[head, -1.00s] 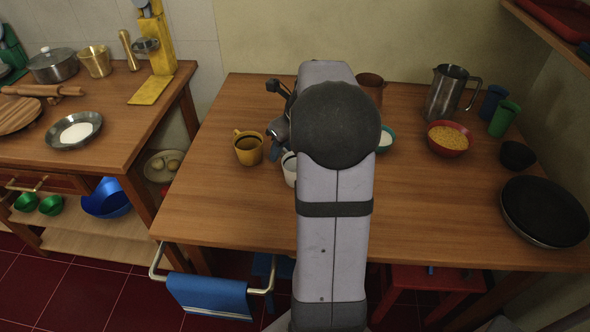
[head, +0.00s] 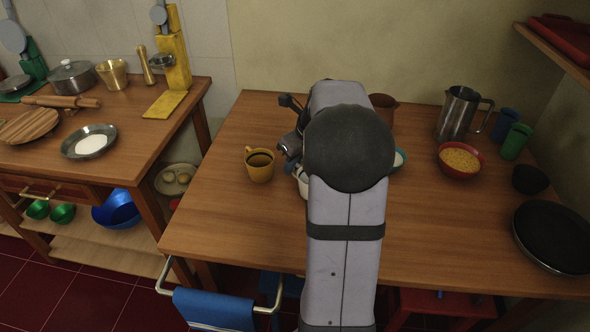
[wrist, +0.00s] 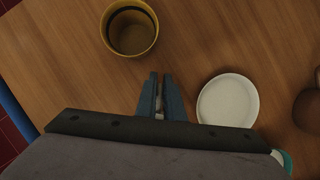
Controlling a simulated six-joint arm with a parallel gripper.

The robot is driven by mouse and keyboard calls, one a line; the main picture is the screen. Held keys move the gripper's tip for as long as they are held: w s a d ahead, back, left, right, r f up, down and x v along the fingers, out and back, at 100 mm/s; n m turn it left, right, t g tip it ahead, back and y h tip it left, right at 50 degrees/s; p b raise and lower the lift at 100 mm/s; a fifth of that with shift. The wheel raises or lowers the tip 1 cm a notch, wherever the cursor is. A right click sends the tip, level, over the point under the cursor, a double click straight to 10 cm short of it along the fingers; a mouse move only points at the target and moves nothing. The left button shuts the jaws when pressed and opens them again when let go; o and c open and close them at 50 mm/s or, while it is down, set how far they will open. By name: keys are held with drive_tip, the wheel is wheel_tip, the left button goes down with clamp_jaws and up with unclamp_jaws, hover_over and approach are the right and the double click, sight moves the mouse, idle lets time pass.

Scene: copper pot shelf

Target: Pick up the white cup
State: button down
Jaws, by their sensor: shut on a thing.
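The white cup (head: 302,184) is on or just above the wooden table in the head view, to the right of the yellow cup (head: 259,164). My arm covers much of it, and its base is hidden. My gripper (head: 291,152) is at the cup. In the wrist view the fingers of my gripper (wrist: 160,86) are nearly together, with a small pale piece between them. The cup's body does not show clearly there. The yellow cup (wrist: 131,29) stands apart, beyond the fingertips.
A brown pot (head: 383,106), a teal bowl (head: 400,158), a red bowl (head: 460,160) and a metal pitcher (head: 458,114) stand to the right. The table's front left is clear.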

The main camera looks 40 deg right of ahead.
wheel_tip(320, 180, up, 9)
drive_tip(key=shift+f+p, duration=0.1)
drive_tip(key=shift+p, duration=0.65)
drive_tip(key=s+a+n+g+p, duration=0.2)
drive_tip(key=a+n+g+p, duration=0.2)
drive_tip(key=a+n+p, duration=0.5)
drive_tip(key=s+a+f+n+g+p, duration=0.1)
drive_tip(key=s+a+n+g+p, duration=0.2)
drive_tip(key=a+n+p, duration=0.7)
drive_tip(key=shift+s+a+f+n+g, duration=0.15)
drive_tip(key=shift+a+n+g, duration=0.3)
drive_tip(key=shift+a+n, duration=2.25)
drive_tip(key=shift+a+f+n+g, duration=0.1)
drive_tip(key=shift+n+g, duration=0.35)
drive_tip(key=shift+n, duration=4.85)
drive_tip(key=shift+d, duration=0.15)
